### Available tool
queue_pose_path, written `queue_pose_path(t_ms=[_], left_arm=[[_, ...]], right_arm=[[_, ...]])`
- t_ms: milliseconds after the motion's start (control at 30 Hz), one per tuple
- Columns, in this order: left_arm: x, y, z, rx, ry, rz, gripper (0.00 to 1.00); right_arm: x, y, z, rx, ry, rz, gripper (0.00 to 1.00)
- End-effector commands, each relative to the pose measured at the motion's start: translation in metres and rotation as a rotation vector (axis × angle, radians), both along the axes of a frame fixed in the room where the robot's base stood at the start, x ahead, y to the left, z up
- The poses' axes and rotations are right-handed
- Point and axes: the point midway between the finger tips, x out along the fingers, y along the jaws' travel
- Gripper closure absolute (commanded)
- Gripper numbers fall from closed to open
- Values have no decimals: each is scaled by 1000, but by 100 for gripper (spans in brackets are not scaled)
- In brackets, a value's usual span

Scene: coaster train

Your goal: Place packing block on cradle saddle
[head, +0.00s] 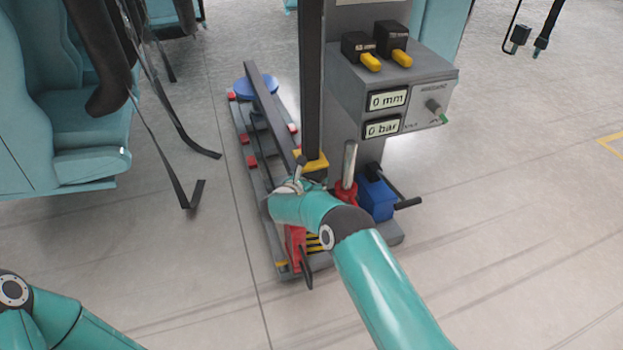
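My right arm reaches in from the lower right, and its wrist covers the near part of a low grey cradle frame (243,135) on the floor. Only a small grey part of my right gripper (298,178) shows past the wrist; its fingers are too hidden to tell open from shut. A yellow block-like piece (314,161) sits at the foot of a dark upright post, just beyond the gripper; I cannot tell if it is the packing block. I cannot clearly make out the cradle saddle. My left arm shows at the lower left, with its gripper out of view.
A grey control box (425,88) reads 0 mm and 0 bar. A blue unit (376,196) with a black handle and a red part (346,192) stand beside the wrist. A blue disc (257,88) is at the frame's far end.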

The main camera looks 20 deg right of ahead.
Motion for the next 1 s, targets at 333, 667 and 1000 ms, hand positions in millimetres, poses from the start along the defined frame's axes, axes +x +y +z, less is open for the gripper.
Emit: queue_pose_path(t_ms=[333,667,1000], left_arm=[[0,0,4,0,0,0,60],[0,0,24,0,0,0,60],[0,0,41,0,0,0,60]], right_arm=[[0,0,3,0,0,0,17],[-32,32,24,0,3,4,17],[-73,69,45,0,1,1,17]])
